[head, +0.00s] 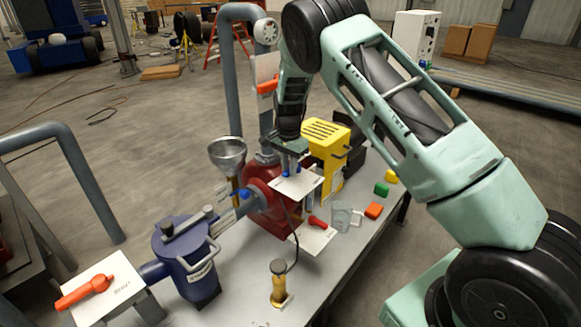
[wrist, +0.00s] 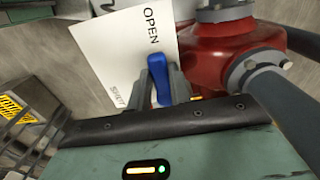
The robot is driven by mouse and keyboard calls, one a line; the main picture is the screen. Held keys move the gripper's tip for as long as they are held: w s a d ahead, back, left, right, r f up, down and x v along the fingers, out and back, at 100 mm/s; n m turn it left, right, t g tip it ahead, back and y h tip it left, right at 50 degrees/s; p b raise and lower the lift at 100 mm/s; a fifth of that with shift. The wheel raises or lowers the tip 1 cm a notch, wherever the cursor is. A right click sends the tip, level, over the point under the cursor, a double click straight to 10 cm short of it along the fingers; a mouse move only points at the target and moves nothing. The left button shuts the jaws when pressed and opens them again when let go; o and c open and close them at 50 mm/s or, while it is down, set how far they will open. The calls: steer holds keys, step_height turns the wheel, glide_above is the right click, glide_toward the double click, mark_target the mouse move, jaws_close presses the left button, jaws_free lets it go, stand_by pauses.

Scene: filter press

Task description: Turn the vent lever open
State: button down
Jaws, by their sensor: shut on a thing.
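The blue lever (wrist: 159,80), which I take to be the vent lever, stands in front of a white card (wrist: 118,52) marked OPEN and SHUT. Its visible end points up the picture, roughly toward the word OPEN. My gripper (wrist: 160,84) is shut on it, with one grey finger on each side. The lower part of the lever is hidden by the gripper body. In the head view my gripper (head: 290,168) is above a white card (head: 297,183) by the red pump body (head: 265,205); the lever is mostly hidden there.
A steel funnel (head: 227,152) and a blue filter pot (head: 187,262) are to the left. A yellow box (head: 326,150) stands right behind my gripper. A red lever (head: 317,222), a glass mug (head: 342,216) and a brass cylinder (head: 278,285) are on the bench. Grey pipes rise behind.

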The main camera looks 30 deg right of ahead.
steer(key=shift+w+r, duration=0.1)
stand_by(0.5)
steer(key=c, duration=1.3)
jaws_free()
step_height(320, 180, up, 17)
steer(key=b, duration=0.4)
steer(key=shift+r, duration=0.2)
